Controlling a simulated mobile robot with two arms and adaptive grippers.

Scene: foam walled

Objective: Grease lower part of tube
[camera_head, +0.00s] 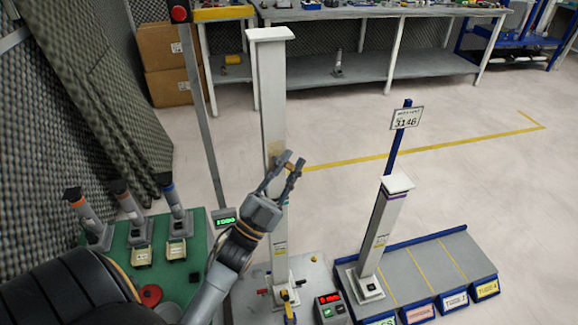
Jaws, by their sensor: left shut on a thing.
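A tall white square tube (272,95) with a flat cap stands upright in a fixture at the centre. A yellowish-brown smear (275,151) shows on its face around mid-height. My left gripper (290,165) is in front of the tube, fingers pointing up, shut on a small orange-brown piece (290,168). I cannot tell whether the piece touches the tube. My forearm and gripper hide part of the tube's right side. A shorter white tube (385,230) with a purple band stands upright on the rack to the right. My right gripper is not in view.
The fixture base (314,270) carries clamps and a red-display box (329,307). A grey rack (440,262) with yellow lines and labelled slots is at right. A green table (190,280) with several grey-bodied tools is at left. A signpost (396,140) stands behind the rack.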

